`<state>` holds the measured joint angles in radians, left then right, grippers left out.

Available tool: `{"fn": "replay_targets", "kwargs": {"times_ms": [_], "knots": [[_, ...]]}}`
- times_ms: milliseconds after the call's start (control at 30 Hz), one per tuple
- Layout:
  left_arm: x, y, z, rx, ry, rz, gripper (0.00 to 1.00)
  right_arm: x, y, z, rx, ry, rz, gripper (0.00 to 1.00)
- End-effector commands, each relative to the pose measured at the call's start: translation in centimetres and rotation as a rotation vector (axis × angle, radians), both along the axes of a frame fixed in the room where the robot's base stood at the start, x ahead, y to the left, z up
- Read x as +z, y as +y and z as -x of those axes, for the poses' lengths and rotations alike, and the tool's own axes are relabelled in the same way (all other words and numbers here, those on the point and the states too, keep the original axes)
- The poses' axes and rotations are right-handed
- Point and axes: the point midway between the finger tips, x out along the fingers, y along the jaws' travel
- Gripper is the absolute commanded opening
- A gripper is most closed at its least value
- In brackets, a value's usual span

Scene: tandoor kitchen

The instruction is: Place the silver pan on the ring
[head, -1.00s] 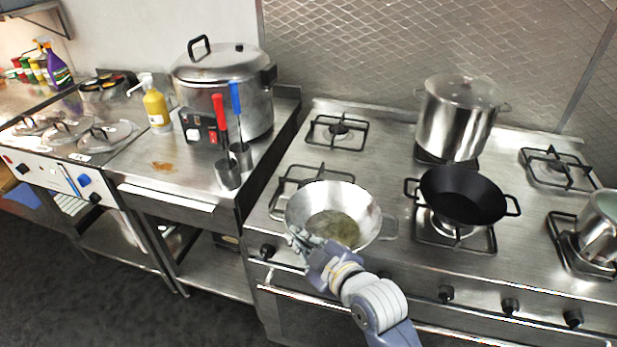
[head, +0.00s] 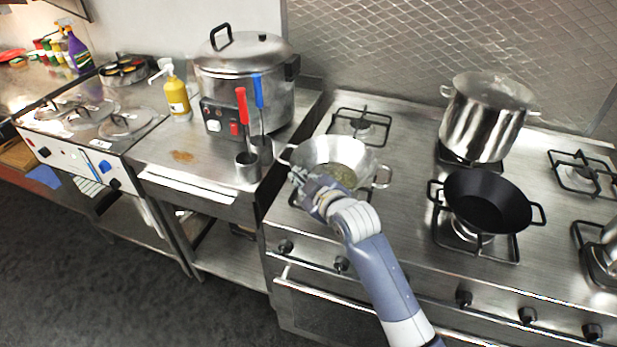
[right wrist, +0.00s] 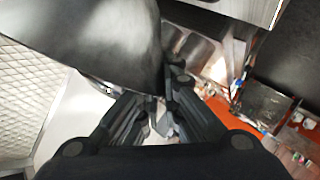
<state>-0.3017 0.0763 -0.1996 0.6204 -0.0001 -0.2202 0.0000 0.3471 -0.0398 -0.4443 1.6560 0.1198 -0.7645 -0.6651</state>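The silver pan (head: 362,158), a shallow bowl with two loop handles and greenish contents, is over the front left burner of the stove. That burner's black ring (head: 366,195) shows only partly below the pan, so I cannot tell whether they touch. My right gripper (head: 299,178) is at the pan's front left edge, shut on it. In the right wrist view the fingers (right wrist: 158,100) close at the edge of a large dark curved surface, the pan (right wrist: 95,40). The exact grip is partly hidden. My left gripper is not in view.
A black pan (head: 486,200) and a tall steel pot (head: 485,115) stand on burners to the right. The back left burner (head: 361,124) is empty.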

Motion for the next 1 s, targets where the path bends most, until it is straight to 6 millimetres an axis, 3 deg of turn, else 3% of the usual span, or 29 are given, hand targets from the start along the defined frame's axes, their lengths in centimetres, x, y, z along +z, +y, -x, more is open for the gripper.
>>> {"fn": "replay_targets", "kwargs": {"times_ms": [100,233,600,833,933,1000], "knots": [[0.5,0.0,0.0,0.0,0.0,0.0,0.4,0.3,-0.7,-2.1,0.0,-0.007,0.002,0.0],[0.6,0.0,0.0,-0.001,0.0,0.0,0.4,0.1,-1.1,-3.2,0.0,-0.007,0.001,0.0],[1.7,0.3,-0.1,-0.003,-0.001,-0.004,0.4,-3.3,-1.1,-3.4,0.0,-0.006,-0.001,0.0],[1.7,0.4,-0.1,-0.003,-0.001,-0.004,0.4,-3.6,-1.1,-3.4,0.0,-0.008,0.0,0.0],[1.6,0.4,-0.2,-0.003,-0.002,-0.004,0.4,-3.9,-1.2,-3.3,0.001,0.001,0.0,0.25],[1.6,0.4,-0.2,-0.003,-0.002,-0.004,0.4,-3.9,-1.1,-3.3,0.0,0.0,0.0,0.26]]}}
